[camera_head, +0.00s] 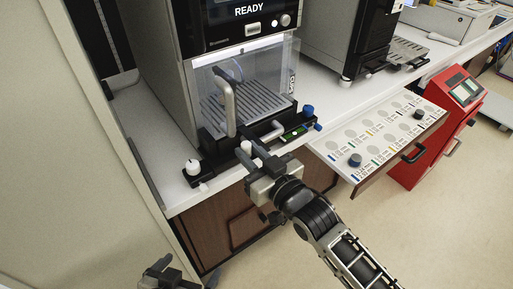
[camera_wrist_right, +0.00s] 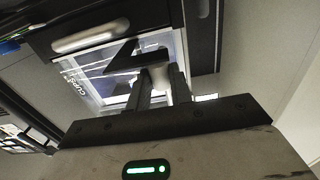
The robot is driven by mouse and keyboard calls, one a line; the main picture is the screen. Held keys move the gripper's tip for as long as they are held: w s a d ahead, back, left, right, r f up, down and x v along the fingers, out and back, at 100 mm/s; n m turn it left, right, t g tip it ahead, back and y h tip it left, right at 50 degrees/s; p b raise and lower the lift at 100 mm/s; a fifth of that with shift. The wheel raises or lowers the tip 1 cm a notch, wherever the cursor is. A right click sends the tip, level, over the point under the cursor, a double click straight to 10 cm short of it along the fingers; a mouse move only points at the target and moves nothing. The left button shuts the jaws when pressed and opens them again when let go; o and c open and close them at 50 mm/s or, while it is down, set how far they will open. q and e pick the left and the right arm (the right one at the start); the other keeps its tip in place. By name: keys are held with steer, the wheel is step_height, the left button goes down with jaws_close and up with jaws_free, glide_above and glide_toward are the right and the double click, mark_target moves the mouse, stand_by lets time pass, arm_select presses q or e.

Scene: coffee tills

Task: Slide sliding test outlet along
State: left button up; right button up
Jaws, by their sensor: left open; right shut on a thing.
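A grey bent pipe (camera_head: 229,108), which looks like the sliding test outlet, stands upright on a black rail (camera_head: 215,168) along the front of the machine marked READY (camera_head: 247,30). My right gripper (camera_head: 253,157) is at the rail, just right of the pipe's foot. It is shut on a small white knob (camera_head: 246,147). In the right wrist view the knob (camera_wrist_right: 160,77) shows pale between the two dark fingers (camera_wrist_right: 158,92); whether it joins the pipe is hidden. My left gripper (camera_head: 166,270) is open and empty, low at the bottom left, away from the rail.
Another white knob (camera_head: 193,167) sits at the rail's left end, and blue knobs (camera_head: 307,110) at its right. A tray of marked circles (camera_head: 375,135) juts out at the right, before a red cabinet (camera_head: 436,140). A tall panel (camera_head: 50,150) borders the left.

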steer(key=shift+s+a+p, duration=0.3)
steer(key=shift+s+a, duration=0.5)
steer(key=shift+a, duration=0.25)
steer(key=shift+s+a+p, duration=0.25)
steer(key=shift+s+a, duration=0.55)
steer(key=shift+a, duration=0.25)
steer(key=o, duration=1)
steer(key=shift+b+v, duration=0.85)
steer(key=shift+v, duration=7.15)
steer(key=d+f+m+g+h, duration=0.1)
steer(key=d+f+h, duration=0.1)
steer(key=f, duration=0.4)
steer(key=s+d+f+m+g+h, duration=0.1)
steer(key=d+f+m+g+h, duration=0.1)
steer(key=d+f, duration=0.3)
steer(key=s+d+f+m+g+h, duration=0.1)
steer(key=d+f+h, duration=0.2)
steer(key=f, duration=0.3)
steer(key=shift+s+d+f+m+h, duration=0.25)
steer(key=shift+d+f+m+h, duration=0.05)
steer(key=shift+d, duration=0.35)
